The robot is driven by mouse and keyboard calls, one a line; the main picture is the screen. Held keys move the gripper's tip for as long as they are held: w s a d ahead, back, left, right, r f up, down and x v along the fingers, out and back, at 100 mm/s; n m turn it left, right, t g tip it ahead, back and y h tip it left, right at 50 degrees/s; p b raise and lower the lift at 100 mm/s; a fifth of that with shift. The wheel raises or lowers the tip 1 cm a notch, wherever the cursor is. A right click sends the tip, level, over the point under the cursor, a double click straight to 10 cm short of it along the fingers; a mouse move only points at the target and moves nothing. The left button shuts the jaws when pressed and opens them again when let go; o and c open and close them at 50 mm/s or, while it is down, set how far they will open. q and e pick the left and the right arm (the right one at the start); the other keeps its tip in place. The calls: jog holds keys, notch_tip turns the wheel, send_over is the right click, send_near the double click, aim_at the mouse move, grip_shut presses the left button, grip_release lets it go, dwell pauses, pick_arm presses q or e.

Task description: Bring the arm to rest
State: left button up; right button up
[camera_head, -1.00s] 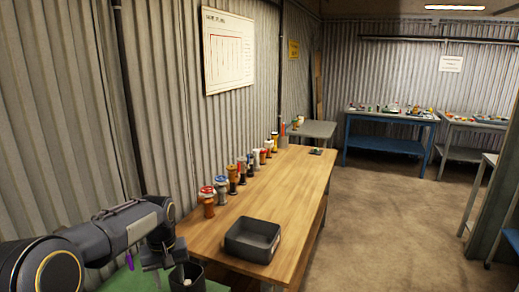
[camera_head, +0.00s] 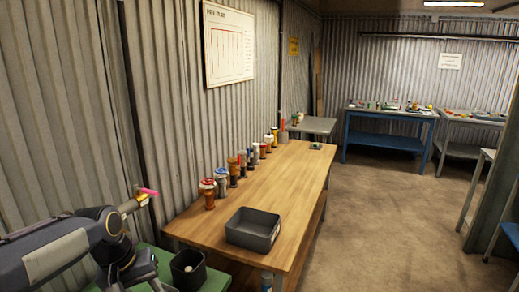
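My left arm (camera_head: 62,252) comes in from the left edge at the lower left. Its dark end (camera_head: 135,268) is at the bottom of the picture, beside the black cup (camera_head: 188,268) and over the green surface (camera_head: 160,268). The fingers cannot be made out, so I cannot tell if they are open or shut. A tan cylinder with a pink tip (camera_head: 148,192) sticks up to the right from the arm's wrist region. I cannot tell whether it is held or part of the arm. My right arm is not in view.
A wooden table (camera_head: 290,185) holds a dark open tray (camera_head: 252,230) at its near end and a row of jars and bottles (camera_head: 222,182) along the wall side. A blue bench (camera_head: 385,143) stands at the back. The brown floor (camera_head: 375,215) to the right is clear.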

pick_arm(q)
jog(key=s+d+f+m+t+b, duration=0.1)
jog(key=s+d+f+t+b, duration=0.1)
jog(key=s, duration=0.8)
jog(key=s+d+f+m+t+h+b, duration=0.1)
jog(key=s+f, duration=0.4)
jog(key=s, duration=0.6)
jog(key=shift+d+t+h+b, duration=0.3)
jog(key=shift+d+t+b, duration=0.2)
jog(key=shift+d+b, duration=0.3)
jog(key=shift+a, duration=0.1)
